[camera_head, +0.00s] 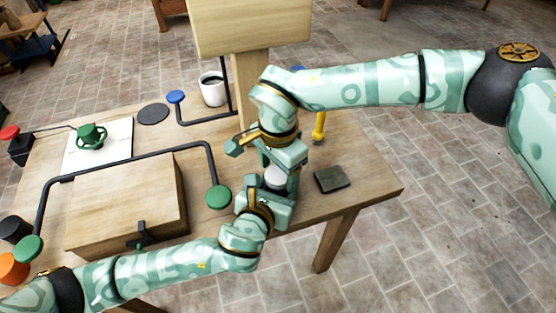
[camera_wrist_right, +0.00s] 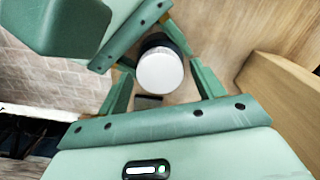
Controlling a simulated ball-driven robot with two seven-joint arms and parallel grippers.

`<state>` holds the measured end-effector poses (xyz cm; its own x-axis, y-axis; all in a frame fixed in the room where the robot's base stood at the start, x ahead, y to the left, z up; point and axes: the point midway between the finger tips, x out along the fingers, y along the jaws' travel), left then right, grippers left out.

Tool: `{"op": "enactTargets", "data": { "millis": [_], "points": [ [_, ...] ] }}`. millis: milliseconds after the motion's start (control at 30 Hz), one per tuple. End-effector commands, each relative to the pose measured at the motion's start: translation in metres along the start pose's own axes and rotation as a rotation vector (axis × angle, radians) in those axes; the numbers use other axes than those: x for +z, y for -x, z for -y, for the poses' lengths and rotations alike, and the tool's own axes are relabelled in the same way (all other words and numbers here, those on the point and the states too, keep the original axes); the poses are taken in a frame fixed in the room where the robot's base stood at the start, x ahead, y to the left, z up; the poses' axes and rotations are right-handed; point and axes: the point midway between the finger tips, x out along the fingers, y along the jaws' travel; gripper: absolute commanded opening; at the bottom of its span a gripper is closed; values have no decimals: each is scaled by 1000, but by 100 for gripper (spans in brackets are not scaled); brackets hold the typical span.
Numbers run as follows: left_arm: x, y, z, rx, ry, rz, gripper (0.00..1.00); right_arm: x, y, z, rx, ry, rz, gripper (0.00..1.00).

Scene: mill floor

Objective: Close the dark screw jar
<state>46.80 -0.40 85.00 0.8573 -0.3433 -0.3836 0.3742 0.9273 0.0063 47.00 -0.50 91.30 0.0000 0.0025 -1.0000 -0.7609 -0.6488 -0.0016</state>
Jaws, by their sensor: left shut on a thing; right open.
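The dark screw jar (camera_wrist_right: 156,41) stands between my grippers in the right wrist view, mostly hidden under its round white lid (camera_wrist_right: 160,71). The lid also shows in the head view (camera_head: 275,177). I cannot tell whether it is screwed tight. My left gripper (camera_head: 272,192) is shut on the jar, low at the table's front. My right gripper (camera_head: 281,168) is directly above, pointing down. It is open, with its fingers (camera_wrist_right: 162,88) on either side of the lid and apart from it.
A dark flat pad (camera_head: 332,179) lies right of the grippers on the wooden table (camera_head: 372,188). A wooden box (camera_head: 125,205) and a black bar with a green knob (camera_head: 218,197) are left. A white mug (camera_head: 212,92) and a wooden board (camera_head: 250,28) stand behind.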

Motion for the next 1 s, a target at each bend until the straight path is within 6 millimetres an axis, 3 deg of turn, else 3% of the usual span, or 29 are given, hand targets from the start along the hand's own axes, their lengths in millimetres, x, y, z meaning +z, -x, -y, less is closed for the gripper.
{"op": "enactTargets", "data": {
  "millis": [233, 400, 567, 800, 1000],
  "points": [
    [-1, 0, 0, 1, -1, -1, 0, 0, 0, 0, 0, 0, 0, 64],
    [-1, 0, 0, 1, -1, -1, 0, 0, 0, 0, -1, 0, 0, 22],
    [-1, 0, 0, 1, -1, -1, 0, 0, 0, 0, -1, -73, 0, 22],
    [-1, 0, 0, 0, -1, -1, 0, 0, 0, 0, -2, -513, 0, 22],
    [-1, 0, 0, 0, -1, -1, 0, 0, 0, 0, -2, -600, 0, 22]
  ]
}}
